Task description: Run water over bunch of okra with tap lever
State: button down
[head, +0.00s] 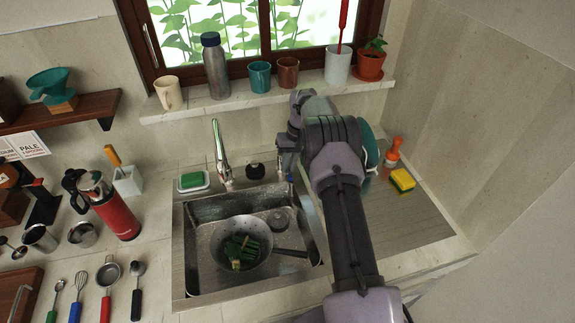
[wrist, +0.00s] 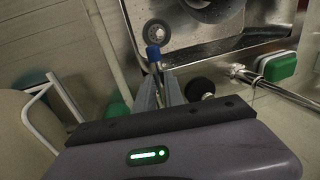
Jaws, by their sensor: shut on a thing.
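The bunch of okra (head: 240,251) is green and lies in a metal colander (head: 262,264) inside the sink. The tap (head: 221,160) stands at the sink's back edge, and it also shows in the wrist view (wrist: 274,90). I see no water stream. My gripper (head: 290,174) is low at the sink's back right corner, right of the tap. In the wrist view its fingers (wrist: 158,84) are closed on the blue-ended tap lever (wrist: 153,54). The rest of the lever is hidden by the fingers.
A black knob (head: 256,170) stands between tap and gripper. A green sponge on a dish (head: 193,181) is left of the tap. A yellow sponge (head: 402,180) and orange bottle (head: 391,155) stand at the right. Cups and a steel bottle (head: 215,68) line the sill behind.

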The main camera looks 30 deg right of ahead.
jog(key=c, duration=1.4)
grip_release()
jog(key=shift+d, duration=0.1)
jog(key=shift+c, duration=0.2)
jog(key=shift+r, duration=0.1)
jog(key=d+r+p, duration=0.3)
jog(key=r+p, duration=0.1)
jog(key=r, duration=1.3)
jog(key=shift+s+d, duration=0.15)
jog(key=shift+s, duration=0.15)
